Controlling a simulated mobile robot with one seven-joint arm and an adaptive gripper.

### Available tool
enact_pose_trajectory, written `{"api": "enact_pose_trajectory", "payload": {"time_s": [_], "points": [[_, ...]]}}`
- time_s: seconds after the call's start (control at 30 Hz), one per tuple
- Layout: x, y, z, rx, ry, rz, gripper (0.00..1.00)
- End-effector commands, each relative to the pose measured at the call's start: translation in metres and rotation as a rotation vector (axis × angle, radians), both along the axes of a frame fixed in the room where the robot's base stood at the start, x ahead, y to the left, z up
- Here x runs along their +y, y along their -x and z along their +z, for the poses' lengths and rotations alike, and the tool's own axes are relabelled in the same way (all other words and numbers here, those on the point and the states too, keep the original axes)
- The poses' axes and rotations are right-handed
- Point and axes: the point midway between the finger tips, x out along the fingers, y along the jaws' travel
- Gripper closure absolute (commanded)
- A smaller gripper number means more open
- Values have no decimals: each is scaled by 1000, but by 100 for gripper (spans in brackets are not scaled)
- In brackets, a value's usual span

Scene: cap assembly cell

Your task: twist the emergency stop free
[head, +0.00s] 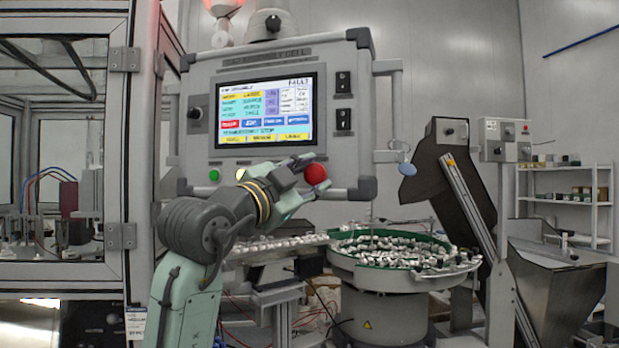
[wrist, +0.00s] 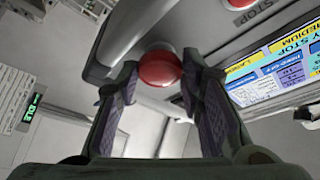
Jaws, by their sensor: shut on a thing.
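The emergency stop is a round red knob (head: 316,174) at the lower right of the control panel (head: 200,150). In the wrist view the red knob (wrist: 159,69) sits between my two fingertips, with a finger on either side. My gripper (head: 301,171) reaches it from the left and is shut on it. The fingers hide parts of the knob's sides, and its mounting shows only partly.
The panel screen (head: 264,110) reads FAULT. A bowl feeder (head: 372,282) full of small parts stands below right. A glazed enclosure (head: 125,150) stands at left.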

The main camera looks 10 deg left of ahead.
Motion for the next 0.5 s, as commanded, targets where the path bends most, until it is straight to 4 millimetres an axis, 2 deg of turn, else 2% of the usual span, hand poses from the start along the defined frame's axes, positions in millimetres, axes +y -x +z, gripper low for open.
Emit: {"api": "enact_pose_trajectory", "payload": {"time_s": [0.5], "points": [[1, -1, 2, -7, -69, 2, 93]]}}
